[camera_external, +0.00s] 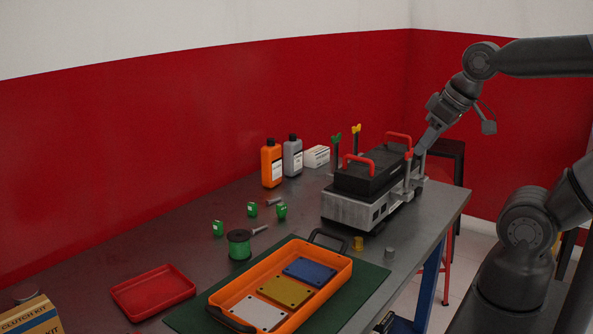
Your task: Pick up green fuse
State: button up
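Three small green blocks with pale marks, which look like the green fuses, lie on the grey table: one at left (217,228), one at the back (252,209) and one at right (282,210). They are apart from one another, left of the engine trainer (347,209). My gripper (417,153) points down at the trainer's far right end, well away from the green blocks. Its fingertips are small and dark against the trainer, so I cannot tell whether they are open, or touching anything.
The trainer has red handles and upright green-topped (336,139) and yellow-topped (356,129) pieces. An orange tray (335,278) with coloured plates lies on a green mat (365,289). A green spool (239,245), red tray (152,291) and bottles (271,164) stand around. The table's left back is clear.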

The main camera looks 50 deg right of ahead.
jog(key=o, duration=0.3)
